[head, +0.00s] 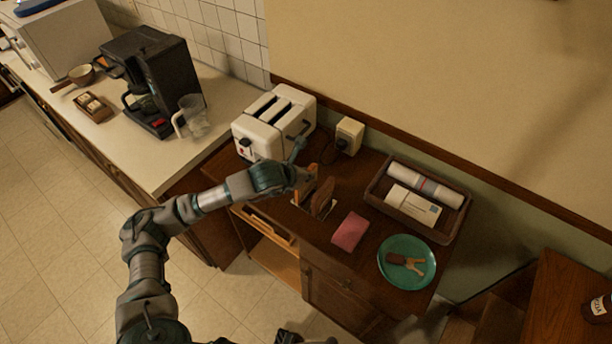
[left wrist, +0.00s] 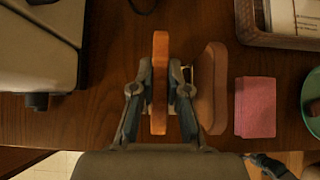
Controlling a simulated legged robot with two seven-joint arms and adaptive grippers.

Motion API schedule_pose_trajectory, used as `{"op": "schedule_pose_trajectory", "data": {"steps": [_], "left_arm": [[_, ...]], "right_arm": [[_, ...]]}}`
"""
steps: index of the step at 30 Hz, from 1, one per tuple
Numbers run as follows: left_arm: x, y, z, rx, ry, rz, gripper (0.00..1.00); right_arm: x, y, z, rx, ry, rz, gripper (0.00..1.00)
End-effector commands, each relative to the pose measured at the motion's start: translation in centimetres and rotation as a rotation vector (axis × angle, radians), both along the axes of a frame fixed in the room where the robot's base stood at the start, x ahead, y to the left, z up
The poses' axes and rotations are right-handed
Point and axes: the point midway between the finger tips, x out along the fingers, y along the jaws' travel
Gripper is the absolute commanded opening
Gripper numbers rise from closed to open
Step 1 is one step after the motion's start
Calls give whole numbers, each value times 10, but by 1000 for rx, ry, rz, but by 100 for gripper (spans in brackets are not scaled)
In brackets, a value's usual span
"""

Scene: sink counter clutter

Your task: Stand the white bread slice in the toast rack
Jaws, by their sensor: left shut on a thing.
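My left gripper (head: 306,178) is shut on a bread slice (left wrist: 160,82), which I take for the white one. Only its tan crust edge shows in the left wrist view, upright between the fingers (left wrist: 160,92). The slice also shows in the head view (head: 312,175). A darker brown slice (head: 323,197) stands just right of it, apparently in the toast rack; it also shows in the left wrist view (left wrist: 212,88). Only pale bits of the rack (head: 326,211) show near the slices. Whether the held slice is inside the rack cannot be told. Part of my right gripper (left wrist: 268,164) seems visible low in the left wrist view.
A white toaster (head: 272,125) stands close behind and left of the left gripper. A pink cloth or pad (head: 350,232), a teal plate (head: 407,262) and a brown tray (head: 440,233) with a roll and paper lie to the right. The counter's front edge is close.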

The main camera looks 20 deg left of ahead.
Motion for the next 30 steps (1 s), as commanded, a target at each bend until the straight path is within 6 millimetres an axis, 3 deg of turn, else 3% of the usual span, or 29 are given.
{"op": "schedule_pose_trajectory", "data": {"steps": [3, 8, 9, 11, 23, 30], "left_arm": [[0, 0, -12, 1, 0, 1, 0], [0, -1, -12, 2, -1, 1, 0], [0, -1, -12, 2, -1, 1, 24], [0, -2, -12, 4, 0, 1, 40], [-5, 2, -6, 2, -2, 1, 40], [-37, 14, 27, 2, -4, 1, 40]], "right_arm": [[-2, -1, 0, 0, 2, 0, 100], [-4, 0, -2, 0, 6, 0, 100], [-4, 0, -2, 0, 6, 0, 100], [-4, 0, -2, 1, 5, 0, 100], [-3, 0, -2, 1, 3, 0, 100], [11, 2, 1, 1, -6, 0, 100]]}}
